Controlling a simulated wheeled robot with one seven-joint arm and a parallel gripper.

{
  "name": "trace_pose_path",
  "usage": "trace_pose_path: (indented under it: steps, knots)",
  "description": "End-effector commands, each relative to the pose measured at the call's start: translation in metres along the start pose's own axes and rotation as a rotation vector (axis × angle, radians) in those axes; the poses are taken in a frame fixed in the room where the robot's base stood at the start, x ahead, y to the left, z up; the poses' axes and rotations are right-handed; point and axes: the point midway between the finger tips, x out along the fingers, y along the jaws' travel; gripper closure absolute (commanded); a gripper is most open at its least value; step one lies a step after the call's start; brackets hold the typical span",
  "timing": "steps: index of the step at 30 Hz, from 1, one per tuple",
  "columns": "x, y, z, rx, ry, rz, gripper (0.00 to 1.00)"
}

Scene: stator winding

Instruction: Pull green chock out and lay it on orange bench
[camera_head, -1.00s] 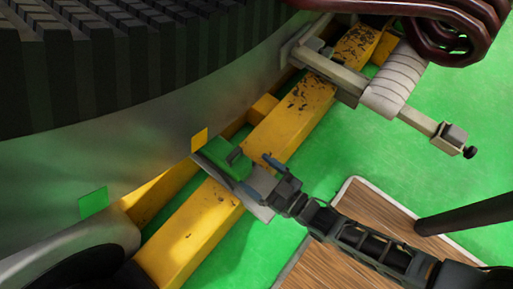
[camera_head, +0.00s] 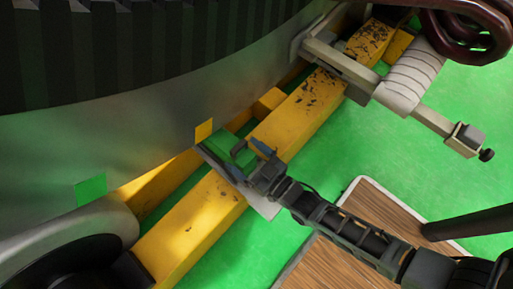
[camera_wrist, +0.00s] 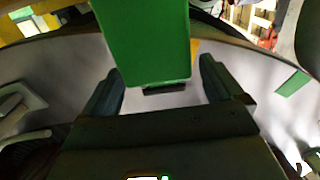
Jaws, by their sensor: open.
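The green chock (camera_head: 231,147) sits on a grey plate (camera_head: 262,207) at the yellow beam, close against the large drum's metal rim. In the wrist view the chock (camera_wrist: 148,42) shows as a broad green block with a dark bar at its near edge. My gripper (camera_head: 248,158) is open at the chock's near side. In the wrist view its fingers stand left and right of the chock's near end, with gaps visible. I cannot tell whether either finger touches it. I cannot make out an orange bench for certain.
Worn yellow beams (camera_head: 190,226) run diagonally below the ribbed drum (camera_head: 120,55). A grey clamp arm with a wrapped sleeve (camera_head: 405,83) juts out at upper right. A wood-topped surface with a pale rim (camera_head: 345,262) lies at lower right. The green floor (camera_head: 360,145) between is clear.

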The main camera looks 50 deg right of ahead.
Motion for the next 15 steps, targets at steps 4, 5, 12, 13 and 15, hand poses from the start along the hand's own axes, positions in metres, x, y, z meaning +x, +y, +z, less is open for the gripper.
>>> trace_pose_path:
  steps: [4,5,12,13,15]
  knots:
    - [0.017,0.000,0.001,0.000,0.001,0.000,0.06]
    - [0.019,0.000,0.001,0.000,0.001,0.000,0.06]
    - [0.025,0.000,0.000,0.000,-0.001,0.000,0.06]
    - [0.025,0.000,0.000,0.000,-0.001,0.000,0.06]
    - [0.025,0.000,0.000,0.000,-0.001,0.000,0.06]
